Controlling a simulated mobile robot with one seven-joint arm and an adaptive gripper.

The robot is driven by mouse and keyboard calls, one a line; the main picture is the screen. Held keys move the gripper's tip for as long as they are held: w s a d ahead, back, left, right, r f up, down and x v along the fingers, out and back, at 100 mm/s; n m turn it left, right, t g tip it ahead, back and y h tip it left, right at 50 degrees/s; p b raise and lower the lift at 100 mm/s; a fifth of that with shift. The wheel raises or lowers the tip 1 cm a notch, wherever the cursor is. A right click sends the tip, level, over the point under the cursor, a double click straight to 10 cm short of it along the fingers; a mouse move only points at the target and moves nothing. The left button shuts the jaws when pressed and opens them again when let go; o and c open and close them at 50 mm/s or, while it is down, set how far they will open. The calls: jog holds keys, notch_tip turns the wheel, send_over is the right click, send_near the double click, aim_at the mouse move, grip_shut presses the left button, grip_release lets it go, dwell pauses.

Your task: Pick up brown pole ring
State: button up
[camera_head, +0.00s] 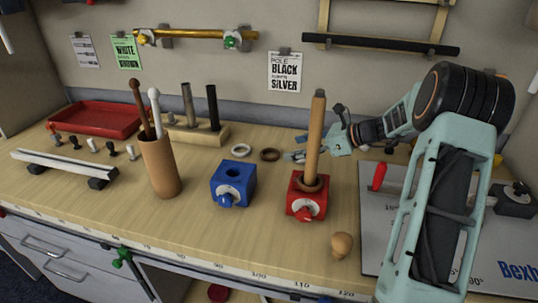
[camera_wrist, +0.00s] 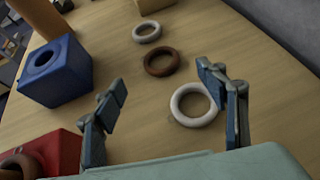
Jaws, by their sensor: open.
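A brown ring (camera_head: 263,155) lies flat on the table between the blue block and the wooden pole; it also shows in the wrist view (camera_wrist: 150,69), between and beyond my fingertips. Another brown ring (camera_head: 318,187) sits around the foot of the upright pole (camera_head: 315,135) on the red block (camera_head: 302,205). My gripper (camera_head: 291,155) is low over the table, partly hidden behind the pole in the head view. In the wrist view, its fingers (camera_wrist: 161,76) are spread wide and hold nothing. Whether the fingertips touch the table is unclear.
A white ring (camera_wrist: 175,105) lies near the right finger, and another white ring (camera_wrist: 138,38) lies beyond the brown one. The blue block (camera_head: 233,181) and a brown cup (camera_head: 160,168) holding rods stand left. A wooden base (camera_head: 200,135) bears two dark poles behind.

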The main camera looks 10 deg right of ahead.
aim_at(264, 154)
jog(key=x, duration=0.8)
jog(key=shift+a+f, duration=0.1)
jog(key=shift+a, duration=0.05)
jog(key=c, duration=1)
